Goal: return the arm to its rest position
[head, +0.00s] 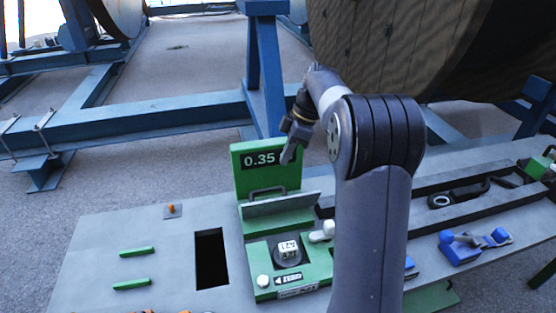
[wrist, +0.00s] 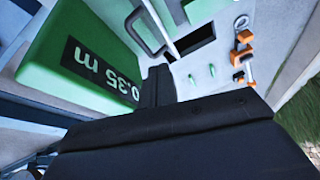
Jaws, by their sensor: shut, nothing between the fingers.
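My gripper (head: 290,152) is at the end of my raised, bent arm, in front of the green display block (head: 246,182) that reads 0.35. The gripper is shut with nothing in it. In the wrist view my dark gripper (wrist: 158,84) points over the panel, and the green block (wrist: 60,60) with "0.35 m" fills the left. I cannot tell from these views whether the gripper touches the block.
A grey panel (head: 100,245) has a dark rectangular opening (head: 211,258), green bars (head: 136,252) and a green unit (head: 318,262) with a white knob. A blue clamp (head: 462,250) lies right. A large wooden reel (head: 400,45) and blue frame (head: 150,127) stand behind.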

